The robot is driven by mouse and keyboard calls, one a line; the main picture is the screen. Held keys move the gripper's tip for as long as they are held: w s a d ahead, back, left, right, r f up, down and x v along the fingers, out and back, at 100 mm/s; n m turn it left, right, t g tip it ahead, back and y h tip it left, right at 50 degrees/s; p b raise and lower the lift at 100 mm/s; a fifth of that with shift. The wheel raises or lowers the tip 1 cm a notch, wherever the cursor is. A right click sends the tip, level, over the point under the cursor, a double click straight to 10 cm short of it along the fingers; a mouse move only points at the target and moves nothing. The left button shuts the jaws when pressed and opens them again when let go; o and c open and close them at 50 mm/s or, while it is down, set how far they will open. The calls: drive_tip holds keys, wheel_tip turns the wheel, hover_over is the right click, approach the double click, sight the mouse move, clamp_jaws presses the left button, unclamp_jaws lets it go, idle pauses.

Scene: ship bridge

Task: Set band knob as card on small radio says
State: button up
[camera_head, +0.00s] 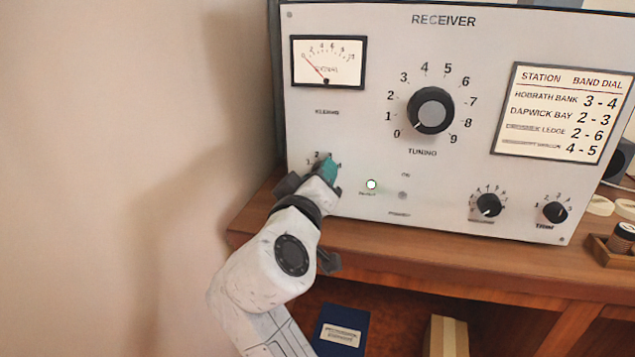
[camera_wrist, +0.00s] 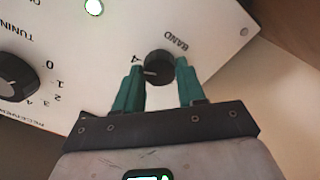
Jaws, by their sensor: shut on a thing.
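The grey receiver panel (camera_head: 440,40) stands upright on a wooden desk. The black BAND knob (camera_wrist: 158,64) sits on it at lower left; in the wrist view the word BAND and one numeral, apparently 4, show beside it. A pale mark on the knob points roughly left in that view. My gripper (camera_head: 329,170) is shut on the knob, with teal fingers on both sides, and hides it in the head view. A card (camera_head: 560,112) headed STATION and BAND DIAL lists Hobrath Bank 3-4 and Dapwick Bay 2-3; two lower names, beside 2-6 and 4-5, are hard to read.
The TUNING knob (camera_head: 431,109) is at the panel's middle, and two small knobs (camera_head: 488,205) (camera_head: 555,212) are at lower right. A green-white lamp (camera_head: 371,184) is lit. A dark object (camera_head: 622,160) shows partly at the right edge. A wooden tray (camera_head: 606,250) stands on the desk.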

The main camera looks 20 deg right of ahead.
drive_tip(key=shift+f, duration=0.2)
drive_tip(key=o, duration=1)
drive_tip(key=shift+r, duration=0.1)
drive_tip(key=shift+o, duration=0.2)
drive_tip(key=v, duration=1)
drive_tip(key=shift+s+a, duration=0.2)
drive_tip(key=shift+s, duration=0.1)
